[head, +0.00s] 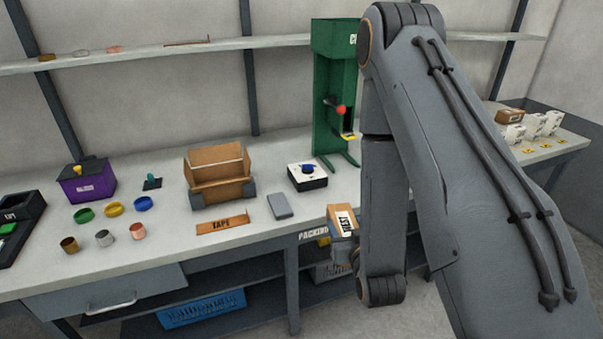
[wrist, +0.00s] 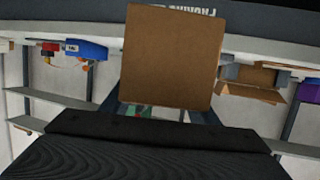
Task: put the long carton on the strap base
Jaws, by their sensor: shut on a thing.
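A brown carton (head: 341,220) with a white label is held at the bench's front edge, left of my forearm. It fills the upper middle of the wrist view (wrist: 172,55), end face towards the camera. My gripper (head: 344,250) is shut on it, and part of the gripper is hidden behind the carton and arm. No part is plainly marked as the strap base, so I cannot tell which it is. A tall green press-like stand (head: 335,90) with a red knob stands behind the carton, its lower right partly hidden by my arm.
A purple box (head: 88,183) is at left. Cartons (head: 509,116) stand far right.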

